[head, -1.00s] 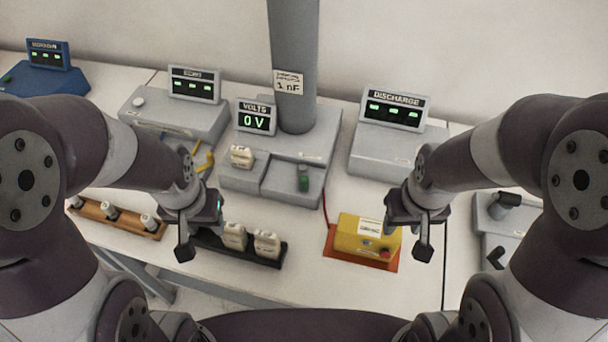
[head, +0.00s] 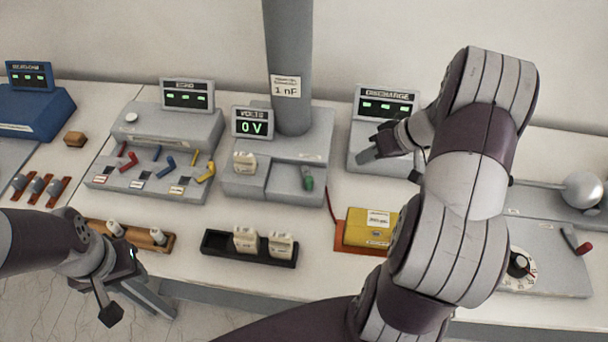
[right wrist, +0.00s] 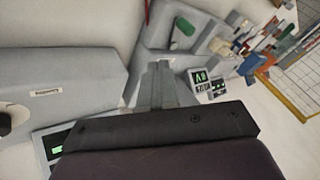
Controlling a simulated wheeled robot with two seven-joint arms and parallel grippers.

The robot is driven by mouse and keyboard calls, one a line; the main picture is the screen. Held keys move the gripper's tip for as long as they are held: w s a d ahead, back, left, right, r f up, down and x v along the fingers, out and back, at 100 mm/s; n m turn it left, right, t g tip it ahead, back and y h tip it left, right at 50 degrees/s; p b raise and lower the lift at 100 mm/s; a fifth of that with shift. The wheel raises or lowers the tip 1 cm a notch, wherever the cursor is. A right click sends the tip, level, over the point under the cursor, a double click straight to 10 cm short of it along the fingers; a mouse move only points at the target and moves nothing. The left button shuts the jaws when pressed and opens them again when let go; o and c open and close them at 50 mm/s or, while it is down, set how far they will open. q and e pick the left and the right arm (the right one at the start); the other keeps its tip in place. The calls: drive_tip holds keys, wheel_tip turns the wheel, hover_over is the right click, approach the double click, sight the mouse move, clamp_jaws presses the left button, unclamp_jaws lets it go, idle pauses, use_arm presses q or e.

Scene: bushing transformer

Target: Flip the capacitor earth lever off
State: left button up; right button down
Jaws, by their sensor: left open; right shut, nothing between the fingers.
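A short green-handled lever (head: 308,183) stands on the grey capacitor unit (head: 240,187), which carries a grey column labelled 1 nF (head: 288,70) and a VOLTS display (head: 253,124) reading 0 V. The green handle also shows in the right wrist view (right wrist: 183,27), beyond my fingers. My right gripper (head: 367,155) is shut and empty, in front of the DISCHARGE box (head: 357,133) and to the right of the lever, apart from it. Its closed fingers also show in the right wrist view (right wrist: 159,72). My left gripper (head: 110,314) is open and empty at the lower left, off the table's front edge.
A grey box with red, blue and yellow levers (head: 150,172) stands left of the capacitor unit. A black tray (head: 215,243) with pale blocks, a wooden rack (head: 168,243) and a yellow box (head: 367,229) lie in front. My right arm covers part of the right side.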

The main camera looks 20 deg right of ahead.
drive_tip(key=p, duration=0.5)
approach(307, 174)
wheel_tip(307, 174, down, 3)
drive_tip(key=s, duration=0.1)
drive_tip(key=shift+s+a, duration=0.2)
drive_tip(key=shift+a, duration=0.75)
use_arm(q)
wheel_tip(307, 174, up, 5)
drive_tip(key=shift+d+f, duration=0.1)
drive_tip(key=shift+d, duration=0.05)
use_arm(e)
drive_tip(key=shift+a+f, duration=0.1)
use_arm(q)
drive_tip(key=shift+f, duration=0.1)
use_arm(e)
drive_tip(key=shift+w, duration=0.1)
